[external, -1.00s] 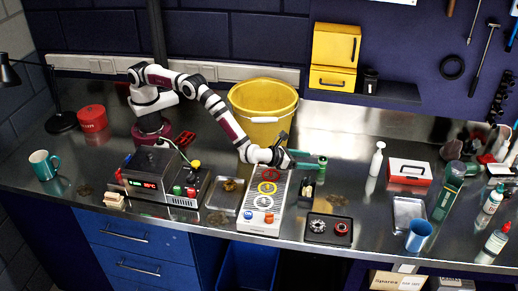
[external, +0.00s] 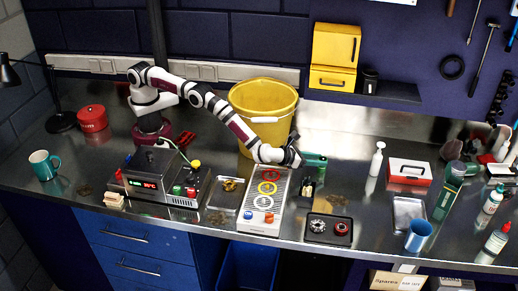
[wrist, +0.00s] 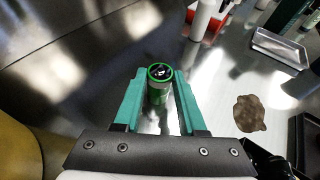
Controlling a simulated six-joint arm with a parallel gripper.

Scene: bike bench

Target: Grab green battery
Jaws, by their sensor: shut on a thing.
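The green battery (wrist: 159,90) stands between the two teal fingers of my gripper (wrist: 160,76) in the wrist view. It is a small green and white cylinder with a dark top and a green rim. My gripper is shut on it. In the external view, my gripper (external: 317,161) reaches to the right, low over the metal bench, beyond the grey box with coloured rings. The fingers largely hide the battery there. I cannot tell whether the battery's base touches the bench.
The yellow bucket (external: 262,108) stands behind my wrist. The grey box with coloured rings (external: 279,187) and a small dark bottle (external: 307,190) are in front. A white bottle (external: 376,160) and a red-and-white box (external: 408,173) stand to the right.

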